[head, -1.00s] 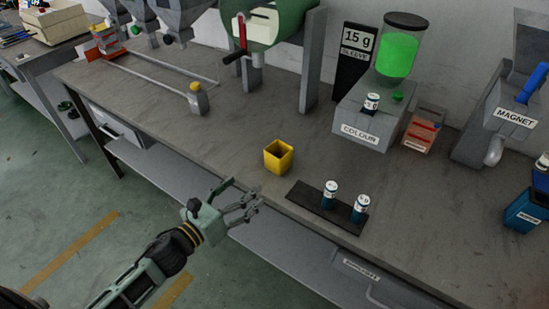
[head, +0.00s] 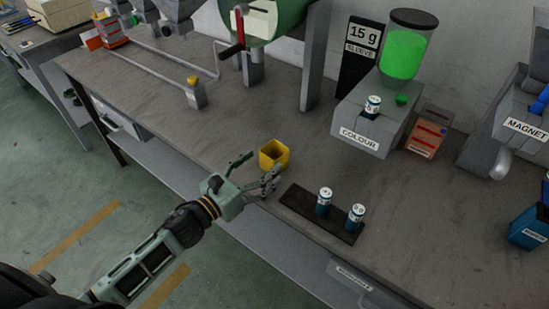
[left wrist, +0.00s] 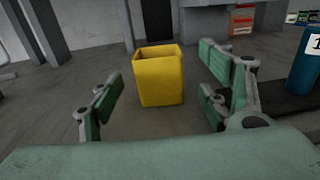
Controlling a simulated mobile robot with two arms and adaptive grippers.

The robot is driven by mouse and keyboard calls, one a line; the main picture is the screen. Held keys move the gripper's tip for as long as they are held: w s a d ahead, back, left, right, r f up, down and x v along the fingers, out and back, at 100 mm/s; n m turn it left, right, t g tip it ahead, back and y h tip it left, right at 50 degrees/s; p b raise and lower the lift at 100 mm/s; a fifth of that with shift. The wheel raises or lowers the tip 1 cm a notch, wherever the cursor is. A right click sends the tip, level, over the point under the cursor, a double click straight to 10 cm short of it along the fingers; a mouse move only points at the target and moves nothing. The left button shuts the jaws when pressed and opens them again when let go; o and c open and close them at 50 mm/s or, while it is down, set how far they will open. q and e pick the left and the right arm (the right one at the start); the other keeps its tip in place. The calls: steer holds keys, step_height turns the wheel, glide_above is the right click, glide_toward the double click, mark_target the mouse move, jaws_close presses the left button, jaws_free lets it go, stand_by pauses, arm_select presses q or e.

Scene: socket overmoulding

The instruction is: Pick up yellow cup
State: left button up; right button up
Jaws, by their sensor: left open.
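The yellow cup (head: 274,154) is square, open at the top and upright on the grey bench near its front edge. In the left wrist view the cup (left wrist: 160,80) stands ahead, between the two spread finger sets and apart from them. My left gripper (head: 258,172) is open and empty, just in front of the cup at the bench's front edge. In the head view its fingers overlap the cup's lower front a little. My right gripper is in neither view.
A black strip (head: 298,202) with two blue-and-white cylinders (head: 323,202) (head: 354,218) lies close to the right of the gripper. The COLOUR machine (head: 370,128) stands behind. A small post with a yellow top (head: 195,93) is at the back left. Bench left of the cup is clear.

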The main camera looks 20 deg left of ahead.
mark_target(266, 162)
arm_select(q)
steer(key=x, duration=0.2)
steer(key=p+x, duration=0.1)
steer(key=x, duration=0.1)
steer(key=shift+w+d+f, duration=0.15)
steer(key=shift+w+f, duration=0.1)
steer(key=shift+w, duration=0.1)
steer(key=c, duration=1.1)
